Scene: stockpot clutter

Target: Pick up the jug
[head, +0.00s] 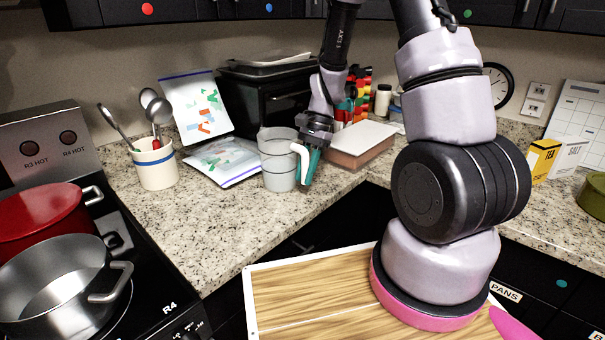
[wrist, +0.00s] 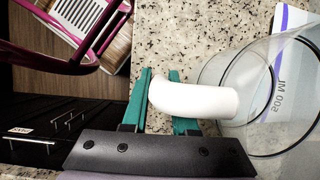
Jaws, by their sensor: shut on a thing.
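The jug (head: 278,165) is a clear, greyish measuring jug with a white handle. In the head view it stands upright on the granite counter, left of my gripper (head: 309,163). In the wrist view the jug's clear body (wrist: 232,75) fills the right side, with "500 ML" marked on it. The white handle (wrist: 200,99) reaches between the teal fingers of my gripper (wrist: 160,92). The fingers are shut on the handle. I cannot tell whether the jug's base is touching the counter.
A utensil crock (head: 155,165) and plastic bags (head: 222,160) are on the counter left of the jug. A black toaster oven (head: 270,100) stands behind it. A lidded container (head: 358,145) is close on the right. Pots (head: 55,285) sit on the stove. The counter's front edge is near.

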